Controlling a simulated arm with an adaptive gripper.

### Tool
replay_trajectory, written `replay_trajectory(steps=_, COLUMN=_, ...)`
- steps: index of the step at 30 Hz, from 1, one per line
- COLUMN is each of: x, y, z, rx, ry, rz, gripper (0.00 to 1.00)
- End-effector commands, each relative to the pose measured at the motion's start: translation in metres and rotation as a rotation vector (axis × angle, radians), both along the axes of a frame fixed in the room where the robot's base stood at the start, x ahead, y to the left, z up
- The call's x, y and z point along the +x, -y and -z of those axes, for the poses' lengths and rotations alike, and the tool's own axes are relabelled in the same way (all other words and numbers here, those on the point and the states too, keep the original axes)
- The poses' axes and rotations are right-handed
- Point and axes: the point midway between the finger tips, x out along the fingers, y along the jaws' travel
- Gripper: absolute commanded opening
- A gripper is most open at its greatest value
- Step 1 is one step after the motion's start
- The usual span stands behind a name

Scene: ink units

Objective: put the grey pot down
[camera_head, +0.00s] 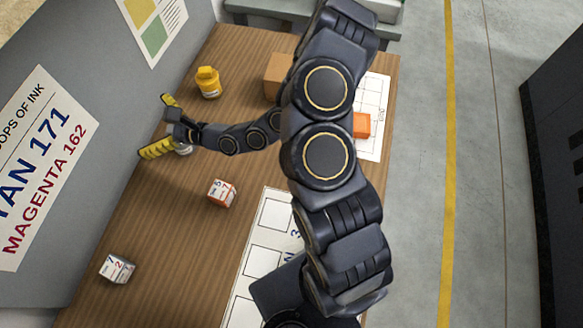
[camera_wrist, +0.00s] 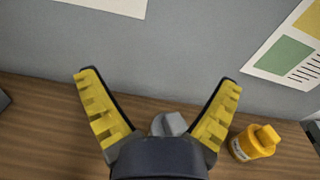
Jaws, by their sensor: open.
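The grey pot (camera_wrist: 170,124) stands on the wooden table, between the bases of my gripper's fingers in the wrist view, its lower part hidden by the gripper body. In the head view a small pale part of the pot (camera_head: 184,149) shows beside my gripper (camera_head: 157,125); the rest is covered. My gripper (camera_wrist: 160,80) is open, its yellow ribbed fingers spread wide on either side of the pot and pointing toward the grey wall. I see no finger pressed on the pot.
A yellow pot (camera_head: 208,82) stands near the gripper, also in the wrist view (camera_wrist: 254,143). A red-edged number cube (camera_head: 221,193) and a grey-edged number cube (camera_head: 117,268) lie on the table (camera_head: 160,225). A cardboard box (camera_head: 278,75) and an orange block (camera_head: 361,125) are farther right.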

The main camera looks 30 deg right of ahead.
Motion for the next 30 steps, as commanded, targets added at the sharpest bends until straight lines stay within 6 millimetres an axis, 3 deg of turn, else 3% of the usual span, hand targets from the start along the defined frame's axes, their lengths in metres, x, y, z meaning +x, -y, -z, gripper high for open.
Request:
replay_trajectory(steps=1, x=-0.007, y=-0.017, z=-0.039, rx=0.006, ry=0.111, rz=-0.102, gripper=0.93)
replay_trajectory(steps=3, x=-0.028, y=-0.040, z=-0.084, rx=0.009, ry=0.246, rz=-0.257, gripper=0.93)
replay_trajectory(steps=6, x=-0.071, y=-0.064, z=-0.133, rx=-0.017, ry=0.415, rz=-0.487, gripper=0.93)
replay_trajectory(steps=9, x=-0.123, y=-0.077, z=-0.163, rx=-0.079, ry=0.558, rz=-0.722, gripper=0.93)
replay_trajectory(steps=14, x=-0.204, y=-0.070, z=-0.174, rx=-0.259, ry=0.715, rz=-1.093, gripper=0.93)
replay_trajectory(steps=18, x=-0.257, y=-0.037, z=-0.161, rx=-0.508, ry=0.777, rz=-1.389, gripper=0.93)
replay_trajectory(steps=21, x=-0.280, y=0.000, z=-0.149, rx=-0.730, ry=0.771, rz=-1.566, gripper=0.93)
replay_trajectory(steps=25, x=-0.294, y=0.058, z=-0.140, rx=-1.052, ry=0.702, rz=-1.729, gripper=0.93)
replay_trajectory(steps=30, x=-0.297, y=0.121, z=-0.146, rx=-1.383, ry=0.572, rz=-1.811, gripper=0.93)
